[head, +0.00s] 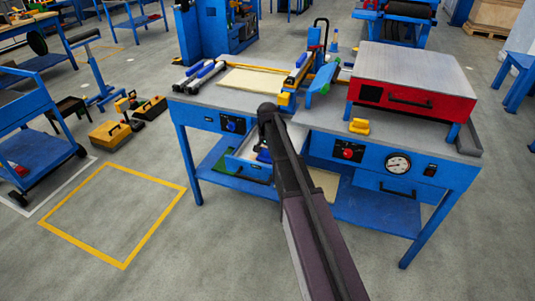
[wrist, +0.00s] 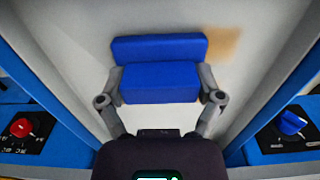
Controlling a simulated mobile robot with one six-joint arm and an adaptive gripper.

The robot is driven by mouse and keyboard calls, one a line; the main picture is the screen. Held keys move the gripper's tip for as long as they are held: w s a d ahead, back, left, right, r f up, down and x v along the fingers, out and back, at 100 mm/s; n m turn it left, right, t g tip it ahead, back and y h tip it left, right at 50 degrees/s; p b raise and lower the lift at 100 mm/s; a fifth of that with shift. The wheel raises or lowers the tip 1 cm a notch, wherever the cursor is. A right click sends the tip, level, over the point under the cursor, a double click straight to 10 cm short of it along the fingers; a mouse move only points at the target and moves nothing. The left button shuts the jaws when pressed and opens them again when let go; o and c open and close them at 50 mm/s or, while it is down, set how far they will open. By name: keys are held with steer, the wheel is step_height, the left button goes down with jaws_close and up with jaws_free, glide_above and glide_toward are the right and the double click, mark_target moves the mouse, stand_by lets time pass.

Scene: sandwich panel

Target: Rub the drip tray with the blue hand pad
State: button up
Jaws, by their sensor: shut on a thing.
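The blue hand pad (wrist: 160,48) is a block in two parts. My gripper (wrist: 160,82) is shut on its nearer part, with one finger at each side. The drip tray (wrist: 75,60) is pale grey-white and fills the middle of the wrist view. The pad is over its floor and looks to touch it, though I cannot be sure. A tan smear (wrist: 225,42) lies on the tray floor just right of the pad. In the head view the tray (head: 240,158) is pulled out under the bench top, and my arm hides part of it and most of the pad.
A red knob (wrist: 21,127) and a blue knob (wrist: 291,123) sit on panels either side of the tray. The tray's side walls are close. Above stand a red press (head: 415,85), a yellow piece (head: 359,126) and rollers (head: 200,75).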

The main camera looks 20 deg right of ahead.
steer(key=shift+s+d+r, duration=0.1)
steer(key=shift+s+d, duration=0.4)
steer(key=shift+d, duration=0.2)
steer(key=shift+s+d, duration=0.5)
steer(key=shift+d, duration=0.2)
steer(key=shift+d, duration=0.1)
steer(key=shift+s+d, duration=1.1)
steer(key=shift+d, duration=0.25)
steer(key=shift+w+d, duration=0.55)
steer(key=shift+w, duration=0.25)
steer(key=shift+a, duration=0.1)
steer(key=shift+w+a+f, duration=0.1)
steer(key=shift+w+a, duration=0.4)
steer(key=shift+a, duration=0.2)
steer(key=shift+w+a+f, duration=0.1)
steer(key=shift+w+a, duration=0.4)
steer(key=shift+a, duration=0.2)
